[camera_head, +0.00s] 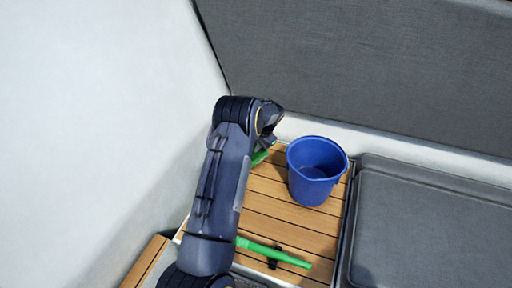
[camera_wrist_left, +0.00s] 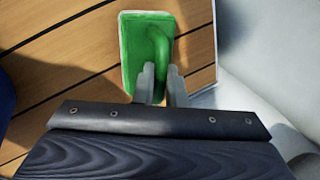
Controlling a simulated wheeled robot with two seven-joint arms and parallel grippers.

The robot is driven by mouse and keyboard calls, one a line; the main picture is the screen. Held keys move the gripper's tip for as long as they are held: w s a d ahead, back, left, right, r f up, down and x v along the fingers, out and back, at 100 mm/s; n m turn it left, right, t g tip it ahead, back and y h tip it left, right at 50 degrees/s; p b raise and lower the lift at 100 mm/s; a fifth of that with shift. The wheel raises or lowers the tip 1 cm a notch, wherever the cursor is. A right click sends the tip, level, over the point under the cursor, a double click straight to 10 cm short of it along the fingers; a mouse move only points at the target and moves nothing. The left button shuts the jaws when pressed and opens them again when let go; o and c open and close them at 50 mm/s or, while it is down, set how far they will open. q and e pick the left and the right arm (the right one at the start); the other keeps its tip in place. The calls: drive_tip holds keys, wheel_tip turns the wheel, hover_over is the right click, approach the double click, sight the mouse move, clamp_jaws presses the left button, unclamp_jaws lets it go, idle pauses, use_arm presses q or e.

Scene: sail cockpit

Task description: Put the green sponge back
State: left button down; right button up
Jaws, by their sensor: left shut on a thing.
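The green sponge (camera_wrist_left: 138,45) shows in the left wrist view as a flat green pad with a pale edge and a raised green grip on top. My left gripper (camera_wrist_left: 161,76) is shut on that grip, one finger on each side. In the head view only a bit of the green sponge (camera_head: 260,157) shows beside and below my left gripper (camera_head: 265,145), at the far left of the slatted wooden seat; my arm hides the rest. I cannot tell whether the sponge touches the wood. My right gripper is not in view.
A blue bucket (camera_head: 316,187) stands on the wooden slats (camera_head: 285,217), right of my left gripper. A green handle (camera_head: 285,257) with a black clip lies nearer, partly behind my arm. A grey cushion (camera_head: 430,225) is at the right, and a white wall (camera_head: 95,120) at the left.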

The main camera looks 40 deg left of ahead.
use_arm(q)
drive_tip(key=shift+f, duration=0.4)
drive_tip(key=shift+f, duration=0.2)
drive_tip(key=c, duration=1.5)
unclamp_jaws()
drive_tip(key=shift+r, duration=0.1)
